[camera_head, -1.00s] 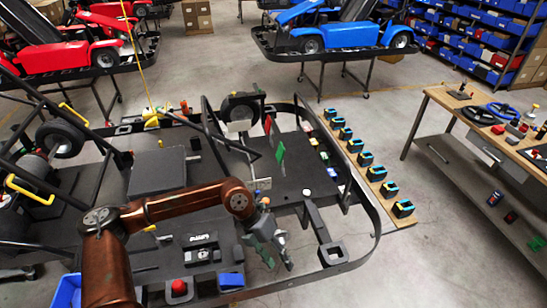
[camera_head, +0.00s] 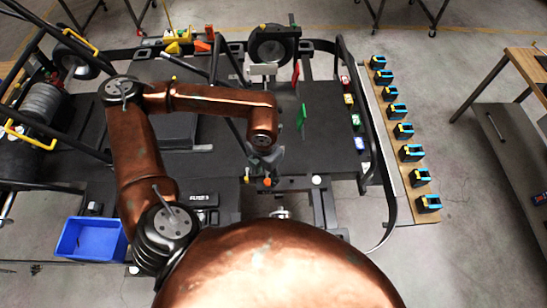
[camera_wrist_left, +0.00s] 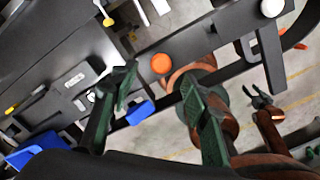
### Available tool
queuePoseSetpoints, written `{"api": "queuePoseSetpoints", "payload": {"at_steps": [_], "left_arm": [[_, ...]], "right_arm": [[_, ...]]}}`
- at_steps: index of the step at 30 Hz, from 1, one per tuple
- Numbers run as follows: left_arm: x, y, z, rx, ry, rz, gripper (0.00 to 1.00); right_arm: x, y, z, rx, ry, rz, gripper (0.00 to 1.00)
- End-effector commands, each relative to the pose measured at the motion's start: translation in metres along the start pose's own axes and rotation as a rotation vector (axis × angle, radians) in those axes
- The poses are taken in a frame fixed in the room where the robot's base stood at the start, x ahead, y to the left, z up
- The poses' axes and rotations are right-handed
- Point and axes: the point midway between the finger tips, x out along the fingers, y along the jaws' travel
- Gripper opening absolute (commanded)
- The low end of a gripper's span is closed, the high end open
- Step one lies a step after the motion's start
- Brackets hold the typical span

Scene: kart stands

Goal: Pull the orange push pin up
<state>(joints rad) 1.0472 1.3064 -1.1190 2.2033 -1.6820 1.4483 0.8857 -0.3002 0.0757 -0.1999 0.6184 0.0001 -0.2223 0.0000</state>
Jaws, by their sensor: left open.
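The orange push pin shows as a round orange head (camera_wrist_left: 161,63) on a dark bar in the left wrist view. In the head view it is a small orange spot (camera_head: 267,182) just below my left gripper (camera_head: 264,160). In the left wrist view my left gripper (camera_wrist_left: 160,95) has its two green-padded fingers wide apart, with nothing between them. The pin head lies beyond the fingertips, between their lines, apart from both. My right gripper (camera_wrist_left: 258,97) shows small at the right of the left wrist view, its prongs spread and empty.
The kart frame's black rail (camera_head: 388,170) curves around the right. A white cap (camera_head: 316,180) stands right of the pin. A blue bin (camera_head: 90,240) is at lower left. A board (camera_head: 415,165) with several blue-black items lies right. My copper arm covers the lower middle.

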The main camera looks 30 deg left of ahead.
Motion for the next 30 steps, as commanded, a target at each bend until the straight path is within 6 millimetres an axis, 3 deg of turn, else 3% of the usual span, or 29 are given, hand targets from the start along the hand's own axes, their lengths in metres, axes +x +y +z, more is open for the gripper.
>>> {"api": "queuePoseSetpoints", "payload": {"at_steps": [6,12,14,19,22,30], "left_arm": [[0.034,0.004,0.019,-0.001,0.018,-0.004,0.43],[0.049,0.005,0.025,0.000,0.022,-0.006,0.43],[0.051,0.006,0.025,-0.001,0.022,-0.006,0.43],[0.050,0.005,0.022,-0.001,0.019,-0.004,0.43],[0.050,0.006,0.023,-0.001,0.020,-0.005,0.38],[0.050,0.006,0.025,-0.001,0.020,-0.005,0.19]], "right_arm": [[-0.012,0.000,0.010,0.003,-0.010,0.000,0.40],[-0.016,0.003,0.029,0.005,-0.033,0.004,0.40],[-0.015,0.006,0.021,0.002,-0.025,0.006,0.40],[-0.013,0.010,-0.026,-0.009,0.033,0.010,0.40],[-0.013,0.011,-0.037,-0.011,0.046,0.010,0.40],[-0.014,0.004,0.015,0.002,-0.020,0.004,0.40]]}}
